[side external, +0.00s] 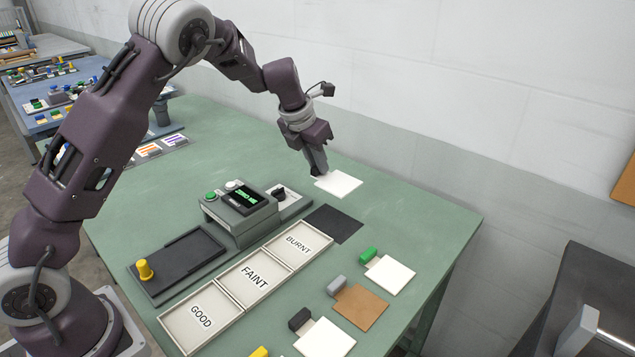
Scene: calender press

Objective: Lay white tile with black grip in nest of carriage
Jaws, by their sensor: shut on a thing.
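My gripper (317,170) is shut at the far side of the table, on the near-left edge of a white tile (340,184). The fingers cover most of that tile's grip; what shows there is dark, and I cannot surely tell grip from fingertip. I cannot tell whether this tile touches the table. Another white tile (327,339) with a black grip (299,319) lies flat at the near right. The carriage (153,288) is a dark plate with a yellow knob (145,269), left of the trays. Its recessed nest (185,257) looks empty.
The press (240,211) with a lit display stands behind the carriage. Trays marked GOOD (200,317), FAINT (254,280) and BURNT (297,244) are empty. A dark mat (333,223), a green-grip white tile (391,275) and a grey-grip brown tile (361,307) lie to the right.

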